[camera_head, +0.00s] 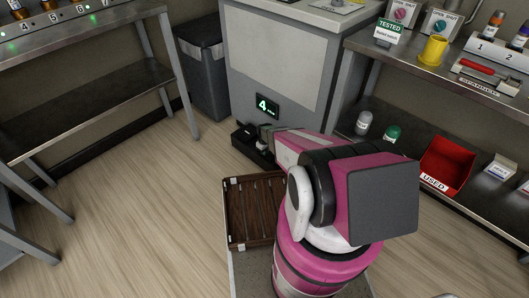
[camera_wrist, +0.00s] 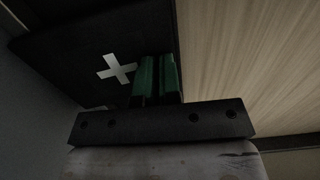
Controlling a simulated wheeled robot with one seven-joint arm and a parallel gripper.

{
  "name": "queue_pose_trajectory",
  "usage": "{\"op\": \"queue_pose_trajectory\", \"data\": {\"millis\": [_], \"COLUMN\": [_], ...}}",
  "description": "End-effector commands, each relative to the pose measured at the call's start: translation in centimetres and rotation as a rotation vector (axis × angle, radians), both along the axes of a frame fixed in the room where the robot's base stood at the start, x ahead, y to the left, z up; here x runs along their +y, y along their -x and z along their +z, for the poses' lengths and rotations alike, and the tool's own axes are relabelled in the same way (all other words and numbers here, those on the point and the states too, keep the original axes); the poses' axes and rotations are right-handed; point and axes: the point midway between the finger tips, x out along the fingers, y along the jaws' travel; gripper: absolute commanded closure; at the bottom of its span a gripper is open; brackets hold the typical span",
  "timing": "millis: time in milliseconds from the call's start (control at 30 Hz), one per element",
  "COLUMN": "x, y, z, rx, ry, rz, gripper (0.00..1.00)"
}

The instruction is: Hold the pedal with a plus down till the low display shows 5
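The low display (camera_head: 267,105) sits near the foot of the grey cabinet and shows a green 4. The pedal with a plus is a dark plate with a white plus (camera_wrist: 117,69) in the wrist view. In the head view, a dark pedal unit (camera_head: 245,138) stands on the floor below the display, partly hidden by my arm. My gripper (camera_wrist: 158,60) has its two green-padded fingers close together, with nothing seen between them. They are over the pedal's right part, right of the plus. The frames do not clearly show how far the pedal is pressed.
A dark slatted tray (camera_head: 253,210) is beside my arm. A grey bin (camera_head: 205,75) stands left of the cabinet (camera_head: 275,50). A right-hand shelf holds a red bin (camera_head: 446,165) marked USED. A bench (camera_head: 85,110) is at left, with open wood floor before it.

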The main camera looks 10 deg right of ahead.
Motion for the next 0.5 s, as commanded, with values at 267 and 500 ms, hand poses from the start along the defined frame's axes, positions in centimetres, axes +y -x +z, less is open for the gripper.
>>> {"op": "queue_pose_trajectory", "data": {"millis": [267, 500], "x": [0.1, 0.5], "y": [0.0, 0.4], "z": [-1.1, 0.9], "rx": [0.010, 0.007], "ry": [-0.004, -0.003], "rz": [-0.002, -0.001], "gripper": [1.00, 1.00]}}
